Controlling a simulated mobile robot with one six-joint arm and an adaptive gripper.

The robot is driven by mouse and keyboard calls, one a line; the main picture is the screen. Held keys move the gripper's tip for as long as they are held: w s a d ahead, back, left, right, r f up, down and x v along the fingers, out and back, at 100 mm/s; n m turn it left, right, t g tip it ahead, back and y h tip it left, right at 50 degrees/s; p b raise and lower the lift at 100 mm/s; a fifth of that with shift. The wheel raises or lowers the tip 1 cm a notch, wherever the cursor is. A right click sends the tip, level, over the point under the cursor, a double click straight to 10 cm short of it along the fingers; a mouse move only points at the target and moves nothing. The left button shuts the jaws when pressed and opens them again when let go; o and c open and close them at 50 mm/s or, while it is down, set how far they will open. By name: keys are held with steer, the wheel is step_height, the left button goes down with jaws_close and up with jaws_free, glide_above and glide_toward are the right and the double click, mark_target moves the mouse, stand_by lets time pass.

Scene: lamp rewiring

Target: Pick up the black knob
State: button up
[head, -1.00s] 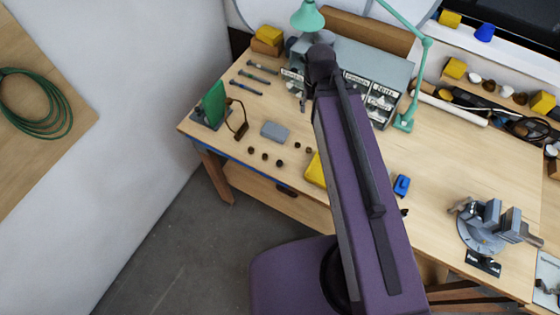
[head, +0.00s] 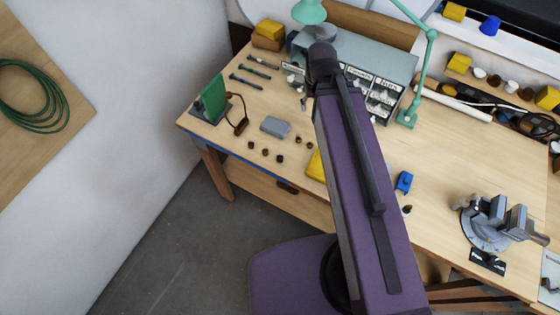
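Several small dark knobs lie on the workbench left of my arm. Three stand in a slanting row: a left one (head: 251,145), a middle one (head: 265,152) and a right one (head: 280,159). Two browner ones lie nearer my arm, one (head: 298,139) beside the other (head: 310,142). Another small dark piece (head: 407,209) lies right of my arm, near the bench's front edge. They are too small to tell which is the black knob. My gripper is hidden behind my purple arm, so its opening and any contact do not show.
A grey block (head: 275,127), a green board on a stand (head: 212,98) and screwdrivers (head: 246,82) lie at left. A drawer cabinet (head: 376,62) and green lamp (head: 428,70) stand behind. A blue item (head: 404,182) and vise (head: 488,222) are at right. The bench's right middle is clear.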

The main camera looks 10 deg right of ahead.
step_height(320, 180, down, 19)
steer(key=b, duration=1.7)
steer(key=shift+r, duration=0.2)
steer(key=shift+c, duration=0.8)
